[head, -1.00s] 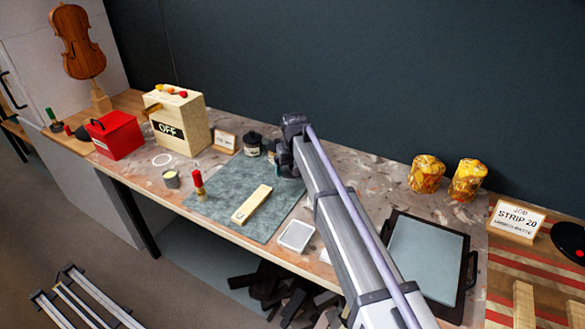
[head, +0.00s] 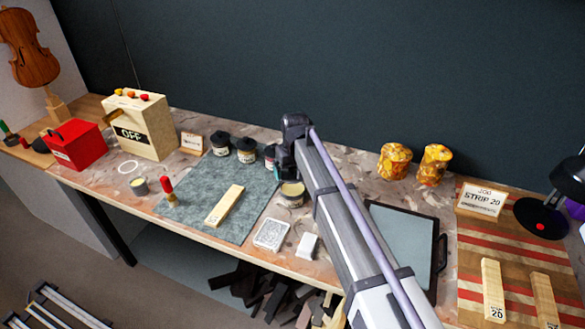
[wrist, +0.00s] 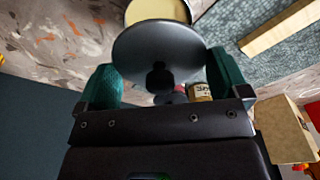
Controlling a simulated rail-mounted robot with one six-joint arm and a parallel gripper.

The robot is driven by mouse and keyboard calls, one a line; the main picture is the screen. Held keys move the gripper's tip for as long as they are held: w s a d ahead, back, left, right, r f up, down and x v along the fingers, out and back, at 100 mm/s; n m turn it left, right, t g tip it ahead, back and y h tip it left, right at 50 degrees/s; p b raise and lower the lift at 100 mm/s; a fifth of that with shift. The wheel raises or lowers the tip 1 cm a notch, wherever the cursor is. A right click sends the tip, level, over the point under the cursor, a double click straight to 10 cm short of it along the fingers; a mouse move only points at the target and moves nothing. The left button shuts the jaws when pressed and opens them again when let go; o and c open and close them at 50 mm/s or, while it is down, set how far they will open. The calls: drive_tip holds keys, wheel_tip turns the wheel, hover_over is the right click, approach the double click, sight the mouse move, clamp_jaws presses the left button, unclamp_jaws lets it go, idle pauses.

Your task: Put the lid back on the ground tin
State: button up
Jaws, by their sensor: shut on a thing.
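My gripper (wrist: 165,80) is shut on the knob of a round dark grey lid (wrist: 160,45), its teal fingers on either side. The lid's broad disc faces away from the gripper. An open tin (wrist: 157,10) with pale cream contents shows at the top of the wrist view, partly covered by the lid; the lid is apart from it. In the head view this open tin (head: 291,196) stands at the mat's right edge, just left of my arm. My gripper (head: 284,158) is behind it there; the lid cannot be made out in that view.
Several black-lidded jars (head: 246,150) stand along the back of the grey mat (head: 190,205). A wooden strip (head: 225,205) lies on the mat. A small grey pot (head: 140,186) and a red-handled tool (head: 168,190) are at left. A dark-rimmed tray (head: 405,245) lies right of my arm.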

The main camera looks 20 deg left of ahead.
drive_tip(key=shift+f+b, duration=1.95)
drive_tip(key=shift+f, duration=0.45)
drive_tip(key=shift+f, duration=0.15)
drive_tip(key=o, duration=0.5)
drive_tip(key=shift+o, duration=0.2)
wheel_tip(320, 180, up, 7)
drive_tip(key=p, duration=0.6)
drive_tip(key=shift+p, duration=0.4)
